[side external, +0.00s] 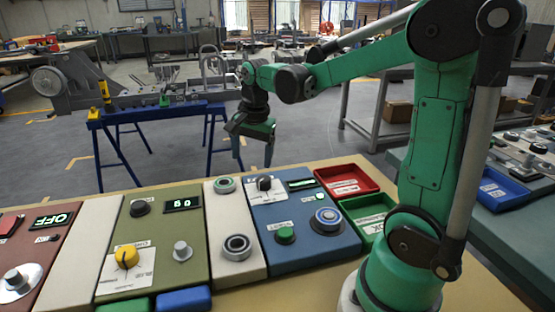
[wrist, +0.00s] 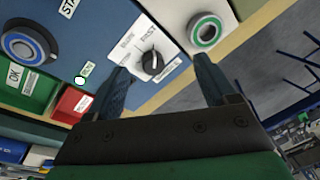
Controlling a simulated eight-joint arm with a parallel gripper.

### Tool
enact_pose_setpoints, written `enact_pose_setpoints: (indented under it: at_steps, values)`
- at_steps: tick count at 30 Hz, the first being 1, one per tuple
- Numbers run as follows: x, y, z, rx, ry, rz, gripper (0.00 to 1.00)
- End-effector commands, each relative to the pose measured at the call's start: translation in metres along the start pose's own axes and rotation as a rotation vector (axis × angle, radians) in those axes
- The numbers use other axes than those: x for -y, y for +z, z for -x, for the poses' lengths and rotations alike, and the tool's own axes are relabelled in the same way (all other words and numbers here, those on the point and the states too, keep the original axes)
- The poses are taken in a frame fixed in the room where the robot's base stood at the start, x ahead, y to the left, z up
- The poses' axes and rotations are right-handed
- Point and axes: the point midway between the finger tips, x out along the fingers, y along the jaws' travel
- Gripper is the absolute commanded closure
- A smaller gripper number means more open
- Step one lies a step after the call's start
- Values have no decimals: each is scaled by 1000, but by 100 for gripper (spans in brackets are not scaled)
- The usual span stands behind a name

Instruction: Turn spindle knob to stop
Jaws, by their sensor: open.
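A black knob (side external: 265,183) sits on a white dial plate at the back of the blue panel (side external: 300,225). My gripper (side external: 255,160) is open and empty, pointing down above the back edge of the blue panel. In the wrist view my gripper's fingertips (wrist: 160,66) appear on either side of the knob, with space on both sides. I cannot tell the exact height gap, but no contact shows.
A green button (side external: 285,235) and a blue-ringed round control (side external: 327,220) are on the same panel. A red tray (side external: 345,180) and a green tray (side external: 368,214) stand to its right. An olive panel (side external: 160,245) with a yellow knob (side external: 126,257) lies left.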

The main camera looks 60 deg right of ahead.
Motion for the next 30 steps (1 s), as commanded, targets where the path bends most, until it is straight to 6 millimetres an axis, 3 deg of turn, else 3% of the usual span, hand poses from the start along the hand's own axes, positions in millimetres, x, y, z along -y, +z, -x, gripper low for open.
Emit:
enact_pose_setpoints:
  at_steps: [3, 9, 22, 30]
  values:
    - [-3, -28, -16, 31, 79, -252, 22]
    - [-8, -47, -31, 50, 146, -459, 22]
    - [-15, -44, -78, 50, 150, -475, 22]
    - [-16, -43, -86, 50, 150, -474, 22]
